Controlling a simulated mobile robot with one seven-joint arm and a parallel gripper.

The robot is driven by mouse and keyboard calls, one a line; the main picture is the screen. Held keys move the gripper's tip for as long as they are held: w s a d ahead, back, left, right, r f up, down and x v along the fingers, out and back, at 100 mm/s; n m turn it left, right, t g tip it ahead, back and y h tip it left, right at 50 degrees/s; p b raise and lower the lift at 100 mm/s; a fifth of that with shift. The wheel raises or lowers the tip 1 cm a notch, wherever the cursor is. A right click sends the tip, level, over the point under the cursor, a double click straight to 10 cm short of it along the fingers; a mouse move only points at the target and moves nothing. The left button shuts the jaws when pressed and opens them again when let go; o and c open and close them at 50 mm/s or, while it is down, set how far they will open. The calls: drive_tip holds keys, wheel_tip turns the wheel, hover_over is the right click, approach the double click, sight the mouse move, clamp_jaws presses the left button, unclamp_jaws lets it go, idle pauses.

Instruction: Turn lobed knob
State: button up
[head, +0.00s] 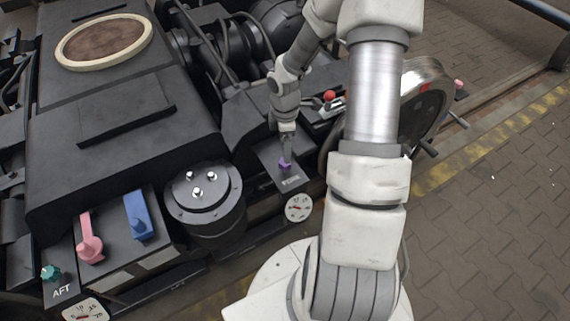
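My gripper (286,152) points down over a small dark panel (268,157) in the middle of the head view. A small purple knob (285,166) sits on that panel, right at my fingertips and partly hidden by them. Its full shape, and whether the fingers touch it, is too small to tell. I cannot tell whether the fingers are open or shut. A green knob with a lobed-looking outline (50,272) stands on another dark panel at the lower left, above the letters AFT, well away from my gripper.
A round gauge (298,208) sits just below the purple knob's panel, another gauge (86,310) at bottom left. A pink lever (88,240), a blue lever (138,216) and a black cylinder (205,212) stand left. A red ball handle (329,96) and a wheel (425,100) are right.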

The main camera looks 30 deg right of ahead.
wheel_tip(320, 180, down, 7)
drive_tip(key=shift+f+b, duration=0.1)
drive_tip(key=shift+b, duration=1.15)
clamp_jaws()
